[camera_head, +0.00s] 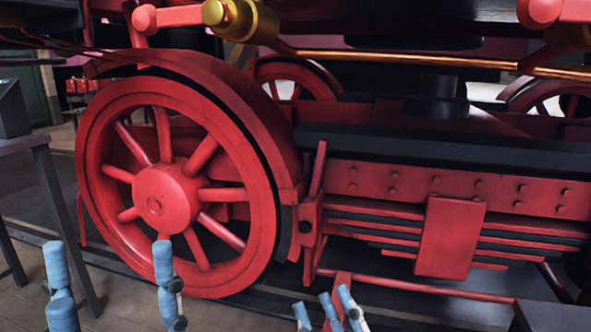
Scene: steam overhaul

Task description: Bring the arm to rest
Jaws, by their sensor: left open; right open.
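My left gripper (109,258) shows at the bottom left, its blue padded fingers pointing up and spread wide apart. It is open and empty, in front of the lower part of a large red spoked wheel (163,196). The rest of both arms is out of view below the picture.
The red leaf spring pack (450,238) and red riveted frame (390,186) fill the right side. A brass fitting (240,20) and copper pipe (400,60) run above. A dark table (40,150) stands at the left edge. Some wooden floor (125,290) is bare at the lower left.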

